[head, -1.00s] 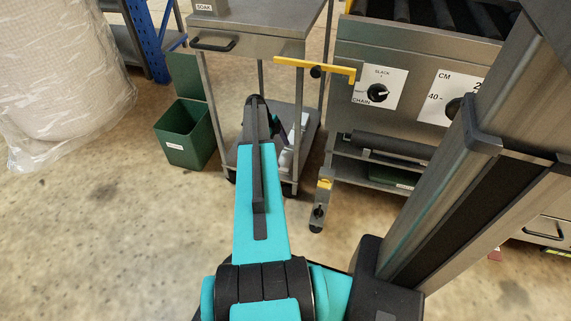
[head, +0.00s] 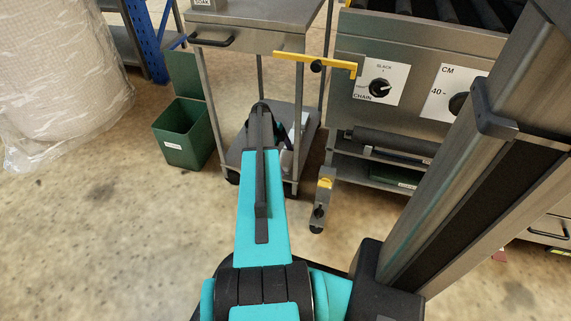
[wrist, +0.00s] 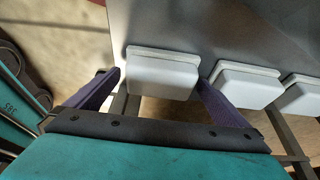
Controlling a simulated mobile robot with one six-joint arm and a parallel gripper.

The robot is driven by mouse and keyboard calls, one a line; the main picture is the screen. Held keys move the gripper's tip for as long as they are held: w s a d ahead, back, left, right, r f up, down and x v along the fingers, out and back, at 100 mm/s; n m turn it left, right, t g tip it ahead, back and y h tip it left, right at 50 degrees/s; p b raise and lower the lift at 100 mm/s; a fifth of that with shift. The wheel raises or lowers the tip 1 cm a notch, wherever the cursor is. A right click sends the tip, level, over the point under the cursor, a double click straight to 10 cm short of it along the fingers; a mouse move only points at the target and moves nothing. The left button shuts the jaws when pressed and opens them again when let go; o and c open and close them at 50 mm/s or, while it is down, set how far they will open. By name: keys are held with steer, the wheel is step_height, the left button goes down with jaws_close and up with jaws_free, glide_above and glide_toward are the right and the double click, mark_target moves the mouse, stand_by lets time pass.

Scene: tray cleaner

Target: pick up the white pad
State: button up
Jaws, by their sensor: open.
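Several white pads sit in a row along a grey surface in the wrist view. The nearest white pad (wrist: 162,74) lies between the two purple fingers of my gripper (wrist: 158,82). My gripper is open, with one finger at each side of that pad; whether either finger touches it I cannot tell. A second pad (wrist: 246,86) stands just right of the right finger, and a third (wrist: 301,96) is cut by the right edge. In the head view my arm hides the gripper, and a small white patch shows at the cart's lower shelf.
The steel cart (head: 262,42) has a top drawer and a lower shelf (head: 306,130). A green bin (head: 186,135) stands to its left. A steel machine (head: 425,52) with dials and a yellow bar (head: 315,63) stands to its right.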

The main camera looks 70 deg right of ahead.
steer(key=shift+s+f, duration=0.2)
steer(key=shift+f, duration=0.2)
steer(key=c, duration=1)
